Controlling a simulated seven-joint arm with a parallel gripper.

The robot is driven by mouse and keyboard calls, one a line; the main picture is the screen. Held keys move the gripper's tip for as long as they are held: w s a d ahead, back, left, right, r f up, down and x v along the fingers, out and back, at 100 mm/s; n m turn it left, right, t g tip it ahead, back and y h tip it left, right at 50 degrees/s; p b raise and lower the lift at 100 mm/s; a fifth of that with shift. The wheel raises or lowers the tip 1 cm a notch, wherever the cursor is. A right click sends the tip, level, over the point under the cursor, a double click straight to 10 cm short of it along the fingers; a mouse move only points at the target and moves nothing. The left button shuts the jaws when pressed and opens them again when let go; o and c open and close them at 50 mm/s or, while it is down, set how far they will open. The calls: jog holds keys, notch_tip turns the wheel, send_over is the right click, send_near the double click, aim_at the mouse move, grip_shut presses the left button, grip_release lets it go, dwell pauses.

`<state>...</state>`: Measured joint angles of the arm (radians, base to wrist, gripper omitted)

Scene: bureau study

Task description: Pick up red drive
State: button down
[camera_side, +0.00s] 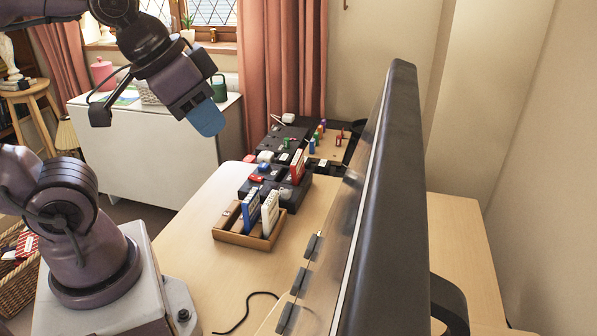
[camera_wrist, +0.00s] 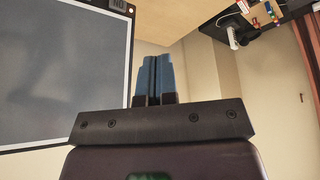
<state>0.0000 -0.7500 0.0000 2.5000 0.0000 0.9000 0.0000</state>
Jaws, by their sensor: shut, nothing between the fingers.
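My gripper (camera_side: 207,118), with blue fingers, hangs in the air at the upper left in the side view, left of the desk items and well above the desk. Its fingers are together and empty; they also show shut in the wrist view (camera_wrist: 153,80). A small red piece (camera_side: 257,179) lies on the near black block (camera_side: 293,196), and a small red upright piece (camera_side: 338,136) stands on the far tray; I cannot tell which is the red drive. A larger red-and-white upright item (camera_side: 298,166) stands on the near block.
A wooden tray (camera_side: 232,236) holds blue and white upright items. A large monitor (camera_side: 385,220) stands along the right and hides part of the desk; it fills the left of the wrist view (camera_wrist: 60,80). A cable (camera_side: 245,312) lies on the desk front. The desk's left part is clear.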

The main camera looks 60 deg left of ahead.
jog(key=c, duration=1)
grip_release()
